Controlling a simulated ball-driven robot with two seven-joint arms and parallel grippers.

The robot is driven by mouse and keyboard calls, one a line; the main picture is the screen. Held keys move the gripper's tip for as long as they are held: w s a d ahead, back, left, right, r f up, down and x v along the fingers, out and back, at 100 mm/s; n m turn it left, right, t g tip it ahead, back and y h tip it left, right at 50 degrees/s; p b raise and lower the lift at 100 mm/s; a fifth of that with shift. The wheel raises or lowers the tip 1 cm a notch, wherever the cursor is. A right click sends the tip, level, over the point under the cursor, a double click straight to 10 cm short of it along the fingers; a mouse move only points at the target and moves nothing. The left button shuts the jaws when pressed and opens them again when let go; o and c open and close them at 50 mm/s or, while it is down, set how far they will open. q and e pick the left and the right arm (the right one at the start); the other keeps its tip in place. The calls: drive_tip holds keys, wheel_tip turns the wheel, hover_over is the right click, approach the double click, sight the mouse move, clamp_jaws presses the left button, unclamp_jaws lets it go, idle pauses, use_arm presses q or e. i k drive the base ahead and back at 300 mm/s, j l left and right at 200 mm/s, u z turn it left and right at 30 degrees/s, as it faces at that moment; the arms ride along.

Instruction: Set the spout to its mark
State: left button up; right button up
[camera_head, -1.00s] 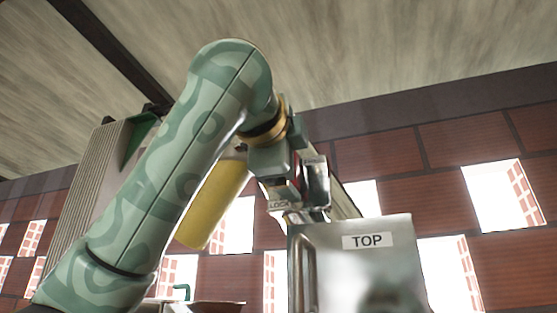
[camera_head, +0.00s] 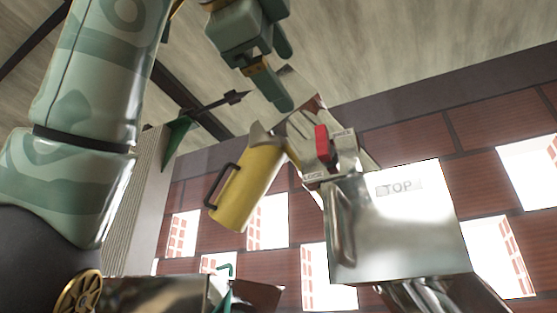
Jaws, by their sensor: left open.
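My left gripper (camera_head: 284,78) is at the top centre, its two fingers apart and empty. Below it and slightly right is a grey metal fitting with a red tab (camera_head: 322,143) standing up between two small label plates (camera_head: 343,133), whose words are too small to read surely. A pale metal piece (camera_head: 300,118), which looks like the spout, runs beside the tab; its exact setting is hard to tell. The gripper is above the tab and apart from it. My right gripper is not in view.
A ribbed panel (camera_head: 135,195) stands at left. Brick wall with bright openings lies behind.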

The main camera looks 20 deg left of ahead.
sight(251, 179)
drive_tip(key=k, duration=1)
